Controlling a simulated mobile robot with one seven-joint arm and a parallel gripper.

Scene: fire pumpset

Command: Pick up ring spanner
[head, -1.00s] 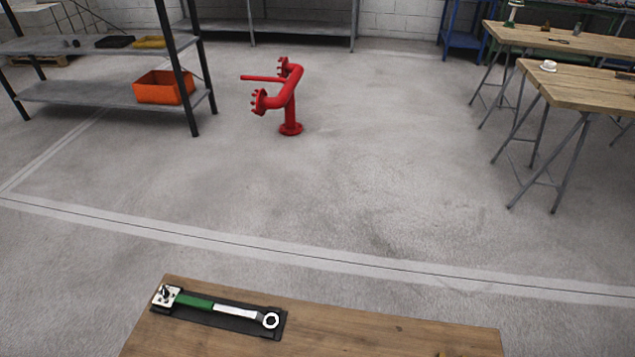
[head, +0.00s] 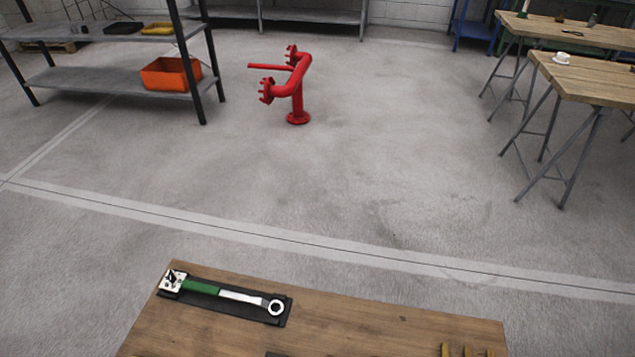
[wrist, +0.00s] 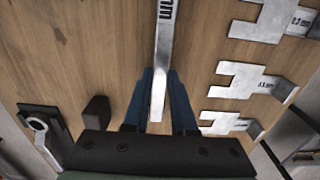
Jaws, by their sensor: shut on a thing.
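In the wrist view, my gripper (wrist: 160,78) has its two blue fingers closed on either side of a long silver spanner (wrist: 164,40) with dark lettering on its shaft. The shaft runs away from me to the top edge; its far end is out of view, so I cannot see a ring. I cannot tell whether it touches the wooden table (wrist: 110,50). A second spanner with a green handle (head: 200,287) lies in a black tray (head: 197,303) in the head view. Its ring end (wrist: 40,124) shows at lower left in the wrist view. My gripper is not visible in the head view.
Several silver stepped metal pieces (wrist: 243,80) lie right of my gripper, and a small dark block (wrist: 95,112) lies left. Yellow pieces (head: 468,350) show at the table's front. Beyond are open floor, a red pipe stand (head: 297,90), a shelf (head: 110,88) and workbenches (head: 590,82).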

